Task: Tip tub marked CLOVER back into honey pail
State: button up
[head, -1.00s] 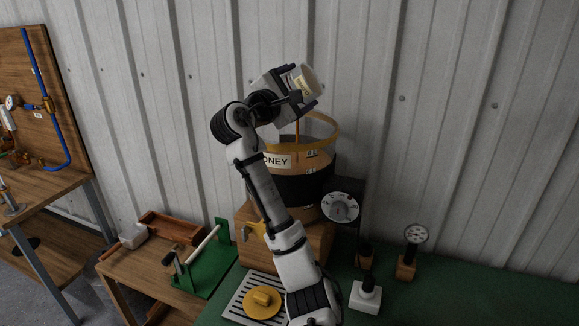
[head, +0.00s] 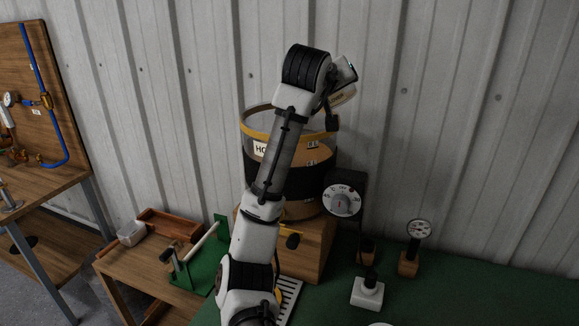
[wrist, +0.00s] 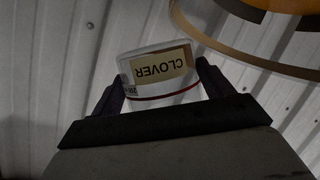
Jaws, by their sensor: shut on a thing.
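The tub marked CLOVER (wrist: 160,75) is clear with a red line, and its label reads upside down in the wrist view. My gripper (wrist: 160,95) is shut on it, one finger on each side. In the head view the tub (head: 343,97) is tilted, above and right of the pail's rim, partly hidden by my gripper (head: 338,98). The honey pail (head: 318,178) has a yellow rim and a black band, and stands on a wooden block. My arm hides part of its front. Its rim (wrist: 250,64) also shows upper right in the wrist view, apart from the tub.
A dial (head: 342,201) stands right of the pail. A gauge (head: 419,230) and a white block with a black knob (head: 368,292) stand on the green bench. A slotted tray (head: 290,290) is mostly behind my arm. The corrugated wall is close behind.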

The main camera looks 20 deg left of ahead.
jog(key=shift+d+m+y, duration=0.6)
jog(key=shift+d+m, duration=0.3)
jog(key=shift+d, duration=0.1)
jog(key=shift+f, duration=0.2)
jog(key=shift+w+r, duration=0.1)
jog(key=shift+r, duration=0.2)
notch_tip(320, 180, up, 4)
jog(key=m+y+p, duration=0.1)
jog(key=m+p, duration=0.1)
jog(key=p, duration=0.1)
jog(key=shift+d+f, duration=0.1)
jog(key=shift+d, duration=0.05)
jog(key=shift+r+m+y+p, duration=0.4)
jog(key=shift+r+m, duration=0.05)
jog(key=shift+m, duration=0.05)
jog(key=shift+f, duration=0.1)
